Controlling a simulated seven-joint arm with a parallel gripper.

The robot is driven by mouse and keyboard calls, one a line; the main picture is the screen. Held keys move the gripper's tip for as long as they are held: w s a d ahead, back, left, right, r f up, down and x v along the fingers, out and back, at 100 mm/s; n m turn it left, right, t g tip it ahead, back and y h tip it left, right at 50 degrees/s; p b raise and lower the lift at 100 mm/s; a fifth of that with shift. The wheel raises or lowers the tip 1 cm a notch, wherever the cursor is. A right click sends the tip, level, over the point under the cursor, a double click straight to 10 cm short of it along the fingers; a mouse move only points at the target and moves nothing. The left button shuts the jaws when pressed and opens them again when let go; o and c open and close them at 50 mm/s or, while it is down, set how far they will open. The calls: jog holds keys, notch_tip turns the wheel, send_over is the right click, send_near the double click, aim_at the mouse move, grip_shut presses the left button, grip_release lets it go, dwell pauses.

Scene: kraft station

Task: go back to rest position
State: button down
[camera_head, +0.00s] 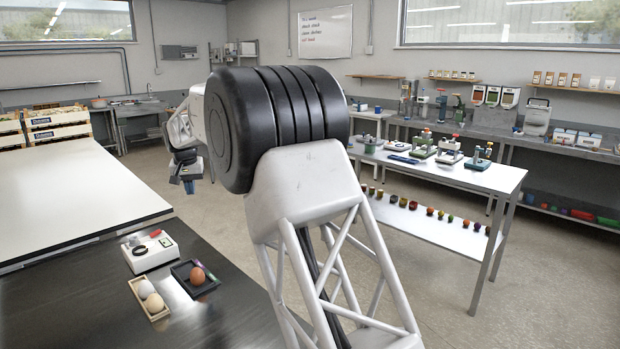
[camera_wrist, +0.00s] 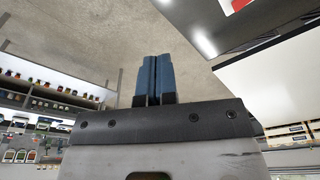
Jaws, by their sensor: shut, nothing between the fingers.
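My gripper (camera_head: 189,186) hangs above the floor past the right edge of the white table, in the head view. Its blue fingers also show in the wrist view (camera_wrist: 154,80), pressed together with nothing between them. My arm's large black joint and white lattice link fill the middle of the head view and hide part of the room behind. My gripper is apart from every table and object.
A white table (camera_head: 70,190) and a dark bench (camera_head: 60,300) lie at left. The bench holds a white device (camera_head: 150,250), a wooden tray (camera_head: 137,285) with two balls, and a black tray (camera_head: 207,287) with a brown egg-like object (camera_head: 197,276). A white workbench (camera_head: 490,177) stands right.

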jog(key=s+d+r, duration=0.3)
jog(key=s+d, duration=0.5)
jog(key=d, duration=0.5)
jog(key=s+d+r+m, duration=0.1)
jog(key=s+d+r, duration=0.3)
jog(key=s+d, duration=0.65)
jog(key=s+d+r, duration=0.3)
jog(key=s+d, duration=0.3)
jog(key=d, duration=0.9)
jog(key=s+d+f, duration=0.4)
jog(key=s+d, duration=0.2)
jog(key=s, duration=0.5)
jog(key=s+d+f+m, duration=0.1)
jog(key=s+d+f, duration=0.3)
jog(key=s, duration=0.8)
jog(key=s+d+f, duration=0.4)
jog(key=s+d, duration=0.4)
jog(key=s, duration=0.4)
jog(key=shift+f+m+t+h, duration=0.3)
jog(key=shift+f+m+t, duration=0.05)
jog(key=shift+m+t, duration=0.05)
